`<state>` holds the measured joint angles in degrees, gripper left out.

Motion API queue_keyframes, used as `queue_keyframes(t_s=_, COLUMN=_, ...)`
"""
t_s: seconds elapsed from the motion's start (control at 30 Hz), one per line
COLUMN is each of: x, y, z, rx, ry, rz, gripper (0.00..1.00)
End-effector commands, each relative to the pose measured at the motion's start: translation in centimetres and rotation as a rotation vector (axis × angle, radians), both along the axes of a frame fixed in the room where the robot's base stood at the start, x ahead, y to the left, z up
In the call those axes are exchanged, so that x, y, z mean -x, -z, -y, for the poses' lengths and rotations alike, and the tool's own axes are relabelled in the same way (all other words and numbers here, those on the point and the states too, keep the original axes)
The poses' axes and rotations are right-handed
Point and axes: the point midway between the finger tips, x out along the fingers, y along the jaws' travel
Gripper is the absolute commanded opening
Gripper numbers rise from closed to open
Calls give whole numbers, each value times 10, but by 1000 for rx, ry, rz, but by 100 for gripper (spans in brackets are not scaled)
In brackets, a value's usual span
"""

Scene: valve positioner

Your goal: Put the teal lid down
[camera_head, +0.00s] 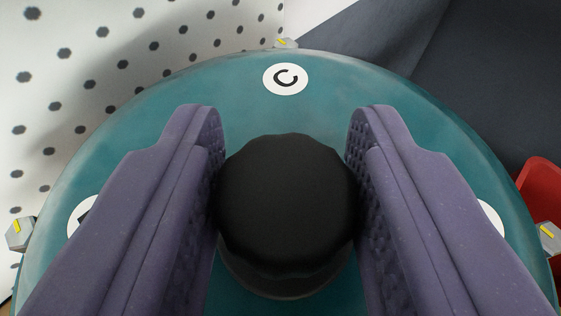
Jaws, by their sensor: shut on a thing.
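The teal lid (180,112) is a large round disc that fills most of the view. A black scalloped knob (288,205) stands at its middle. My gripper (286,190) has its two purple padded fingers on either side of the knob, shut on it. A white round label with a dark C-shaped mark (285,78) is on the far part of the lid. Two more white labels show at the left and right, partly hidden behind my fingers. What lies under the lid is hidden.
Grey hex pieces with yellow marks show at the lid's rim: at left (20,233), top (286,43) and right (550,237). A white panel with dark holes (85,50) is at upper left. A red object (541,190) is at the right edge. A dark grey surface (490,70) lies upper right.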

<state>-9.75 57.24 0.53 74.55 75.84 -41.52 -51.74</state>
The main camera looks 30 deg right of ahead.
Motion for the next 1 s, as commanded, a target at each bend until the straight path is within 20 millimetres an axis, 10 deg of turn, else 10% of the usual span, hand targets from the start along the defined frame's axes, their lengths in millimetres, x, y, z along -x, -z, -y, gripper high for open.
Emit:
queue_keyframes(t_s=0.37, x=-1, y=3, z=0, rx=1, ry=0, rz=6, gripper=0)
queue_keyframes(t_s=0.4, x=0, y=7, z=0, rx=0, ry=-1, rz=0, gripper=47)
queue_keyframes(t_s=0.5, x=0, y=7, z=0, rx=0, ry=-1, rz=0, gripper=68)
queue_keyframes(t_s=1.0, x=0, y=6, z=0, rx=-1, ry=-1, rz=2, gripper=68)
